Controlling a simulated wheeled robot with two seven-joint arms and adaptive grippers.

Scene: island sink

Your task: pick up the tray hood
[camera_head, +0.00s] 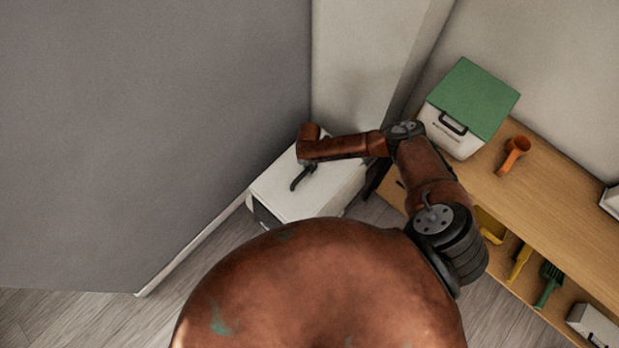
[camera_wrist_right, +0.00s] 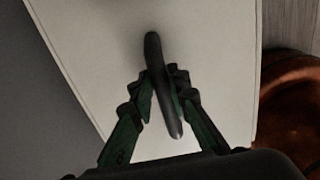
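The tray hood (camera_head: 320,192) is a white box-like cover with a dark handle on top, in the corner by the grey wall in the head view. It fills much of the right wrist view (camera_wrist_right: 95,45). There its black handle (camera_wrist_right: 155,55) runs between the fingers of my right gripper (camera_wrist_right: 160,87), which close in on both sides of it. In the head view my right gripper (camera_head: 303,174) is at the top of the hood, its fingers small and dark. I cannot see the hood lifted from what it rests on. My left gripper is not in view.
A wooden shelf unit (camera_head: 545,200) stands on the right. A white box with a green lid (camera_head: 470,98) and an orange scoop (camera_head: 514,152) are on it. Yellow (camera_head: 520,263) and green (camera_head: 549,284) scoops sit lower down. A grey wall (camera_head: 150,140) is close on the left.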

